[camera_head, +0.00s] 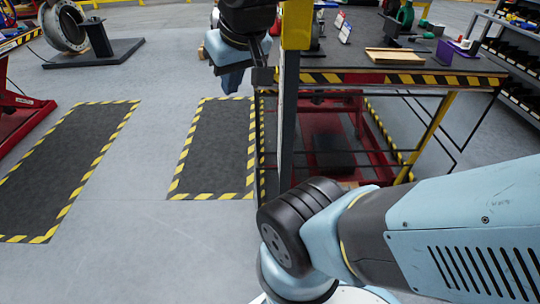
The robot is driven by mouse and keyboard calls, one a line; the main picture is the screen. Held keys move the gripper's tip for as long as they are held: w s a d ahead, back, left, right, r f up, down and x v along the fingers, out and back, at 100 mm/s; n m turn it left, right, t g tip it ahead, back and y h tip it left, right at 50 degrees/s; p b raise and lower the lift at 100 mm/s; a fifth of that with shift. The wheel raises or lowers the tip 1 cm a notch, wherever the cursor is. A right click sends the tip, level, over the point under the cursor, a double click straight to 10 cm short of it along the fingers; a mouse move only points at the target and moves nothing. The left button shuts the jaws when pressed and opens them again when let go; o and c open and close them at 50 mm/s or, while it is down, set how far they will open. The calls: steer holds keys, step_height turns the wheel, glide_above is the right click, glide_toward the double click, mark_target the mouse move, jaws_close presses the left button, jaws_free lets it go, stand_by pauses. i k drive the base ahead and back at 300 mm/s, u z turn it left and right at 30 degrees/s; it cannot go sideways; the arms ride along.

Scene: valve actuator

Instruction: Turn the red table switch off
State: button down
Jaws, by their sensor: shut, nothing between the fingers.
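I cannot make out a red switch in this view. A red table (25,125) stands at the left edge, partly cut off by the frame. A workbench (400,77) with a dark top, a yellow-and-black striped edge and a red strip stands at the upper right. My gripper (262,76) is at the top centre, at the left front corner of the workbench, beside a yellow post. It is small and dark here, shut with nothing held. Contact with the bench cannot be told.
The yellow post (296,25) rises at the bench's left corner. A wooden board (394,56), small signs (344,32) and a purple block (443,52) are on the bench. Shelves (510,65) stand at the right. A large metal ring (64,27) is at the back left. Striped floor mats (70,165) lie in open floor.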

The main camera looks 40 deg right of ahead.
mark_target(276, 29)
steer(key=z, duration=1.1)
steer(key=k, duration=1.1)
steer(key=u, duration=0.85)
steer(key=i, duration=1.2)
steer(key=u, duration=0.15)
